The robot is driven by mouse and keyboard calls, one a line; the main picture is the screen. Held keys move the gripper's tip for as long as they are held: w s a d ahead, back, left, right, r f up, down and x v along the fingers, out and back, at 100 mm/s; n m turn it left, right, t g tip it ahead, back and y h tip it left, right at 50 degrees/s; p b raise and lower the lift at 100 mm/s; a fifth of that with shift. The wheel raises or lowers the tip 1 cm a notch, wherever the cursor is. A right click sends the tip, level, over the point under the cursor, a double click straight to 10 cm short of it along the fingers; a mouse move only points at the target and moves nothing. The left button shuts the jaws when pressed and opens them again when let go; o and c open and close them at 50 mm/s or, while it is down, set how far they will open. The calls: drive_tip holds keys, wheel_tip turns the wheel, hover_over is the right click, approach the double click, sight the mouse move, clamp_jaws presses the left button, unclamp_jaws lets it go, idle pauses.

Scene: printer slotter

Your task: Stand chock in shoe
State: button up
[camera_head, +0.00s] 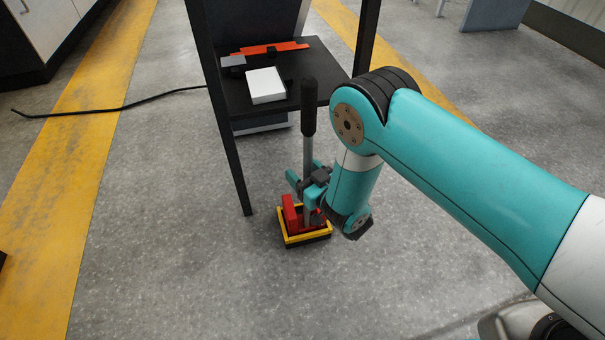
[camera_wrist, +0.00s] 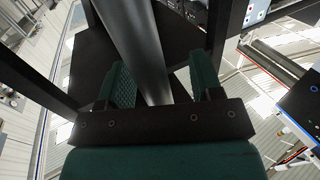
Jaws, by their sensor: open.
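The chock is a red block (camera_head: 291,212) with a tall grey pole (camera_head: 308,152) topped by a black grip (camera_head: 309,108). It stands upright with its foot inside the shoe, a low yellow-rimmed black tray (camera_head: 306,239) on the floor. My gripper (camera_head: 305,182) is low on the pole, just above the shoe. In the wrist view its teal fingers (camera_wrist: 162,82) are open, one on each side of the pole (camera_wrist: 135,45), with gaps showing. My wrist hides part of the shoe's right side, and the block's seating at the bottom cannot be fully seen.
A black stand (camera_head: 240,95) rises just behind the shoe, its front leg (camera_head: 238,180) close by at left. Its shelf holds a white box (camera_head: 265,85) and an orange bar (camera_head: 285,48). A black cable (camera_head: 130,105) lies at left. The floor in front is clear.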

drive_tip(key=shift+c, duration=0.2)
clamp_jaws()
idle(1.2)
drive_tip(key=c, duration=0.8)
unclamp_jaws()
drive_tip(key=shift+c, duration=0.2)
drive_tip(key=shift+o, duration=1.4)
drive_tip(key=shift+w+a+r, duration=0.1)
drive_tip(key=shift+r, duration=0.15)
clamp_jaws()
